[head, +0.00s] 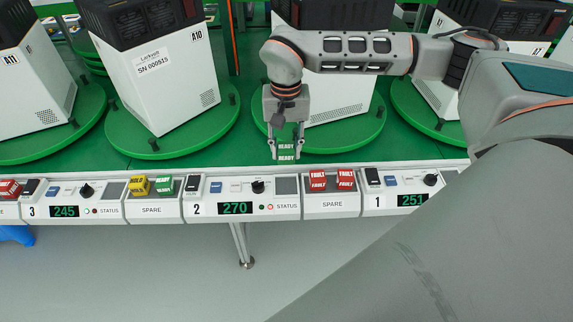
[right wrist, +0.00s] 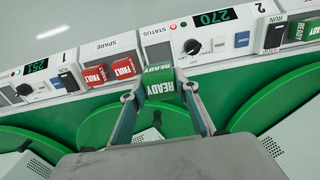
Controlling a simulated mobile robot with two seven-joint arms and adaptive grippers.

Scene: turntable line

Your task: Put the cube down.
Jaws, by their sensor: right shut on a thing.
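A green cube with white READY lettering (head: 286,157) is between the fingers of my right gripper (head: 287,148). In the head view it appears over the green deck, just behind the panel of station 2 (head: 243,208). The right wrist view shows the cube (right wrist: 159,88) between both fingertips of the right gripper (right wrist: 160,92), with READY on two faces. The gripper is shut on it. I cannot tell its exact height or whether it touches anything below. A dark square pad (head: 287,186) on station 2's panel is bare. My left gripper is not in view.
Two red FAULT cubes (head: 332,179) stand on the SPARE panel right of station 2. A yellow HOLD cube (head: 139,186) and a green cube (head: 165,185) stand on the left SPARE panel. Green turntables (head: 170,145) carry tall white units (head: 150,70) behind.

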